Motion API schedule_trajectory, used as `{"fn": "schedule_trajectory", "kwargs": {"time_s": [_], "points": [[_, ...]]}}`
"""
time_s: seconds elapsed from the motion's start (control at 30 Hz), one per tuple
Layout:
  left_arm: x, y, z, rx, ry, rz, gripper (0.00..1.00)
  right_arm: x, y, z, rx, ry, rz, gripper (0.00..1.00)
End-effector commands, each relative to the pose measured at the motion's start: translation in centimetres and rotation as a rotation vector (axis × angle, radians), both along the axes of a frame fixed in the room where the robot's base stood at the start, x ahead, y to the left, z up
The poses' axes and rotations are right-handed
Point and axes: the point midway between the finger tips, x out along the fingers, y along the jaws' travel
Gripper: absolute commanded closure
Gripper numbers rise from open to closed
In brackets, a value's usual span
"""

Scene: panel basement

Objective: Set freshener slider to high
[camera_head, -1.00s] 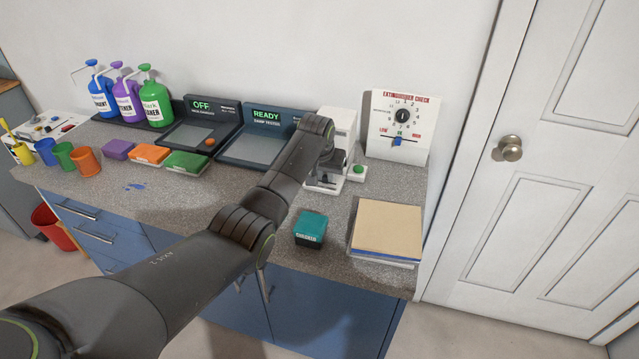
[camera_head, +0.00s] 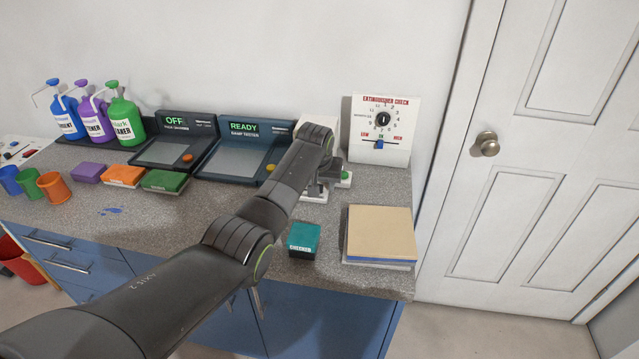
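A white panel (camera_head: 405,155) stands at the back right of the counter against the wall, headed "EXTINGUISHER CHECK". It has a black round dial (camera_head: 383,119) and, below it, a blue slider knob (camera_head: 379,145) on a scale marked LOW at left and HIGH at right. The knob sits between the two marks, near the middle. My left arm reaches in from the lower left. My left gripper (camera_head: 327,183) is small and partly hidden behind the arm's wrist, left of and below the panel, apart from the knob. Its fingers are not clear. My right gripper is out of view.
A white device (camera_head: 318,124) with a green button (camera_head: 345,176) stands behind my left wrist. A teal box (camera_head: 304,238) and a stack of tan and blue sheets (camera_head: 381,233) lie in front. Two dark consoles (camera_head: 243,147) stand farther left. A white door (camera_head: 540,150) is at right.

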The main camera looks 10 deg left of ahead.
Motion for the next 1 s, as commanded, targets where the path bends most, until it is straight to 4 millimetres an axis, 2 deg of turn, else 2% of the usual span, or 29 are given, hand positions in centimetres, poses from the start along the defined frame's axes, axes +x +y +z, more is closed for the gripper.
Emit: {"fn": "schedule_trajectory", "kwargs": {"time_s": [0.27, 0.47, 0.77, 1.0], "points": [[-0.1, 0.1, 0.1, 0.001, 0.001, 0.001, 0.62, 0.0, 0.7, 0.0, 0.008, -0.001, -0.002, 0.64], [-0.6, 0.1, 1.5, 0.001, 0.0, 0.0, 0.62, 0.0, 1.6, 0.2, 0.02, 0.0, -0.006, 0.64], [-2.3, 0.1, 5.5, 0.0, -0.003, 0.0, 0.62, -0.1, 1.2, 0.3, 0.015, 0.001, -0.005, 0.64], [-4.1, 0.2, 10.0, 0.001, -0.004, 0.0, 0.62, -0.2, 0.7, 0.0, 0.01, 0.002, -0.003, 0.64]]}}
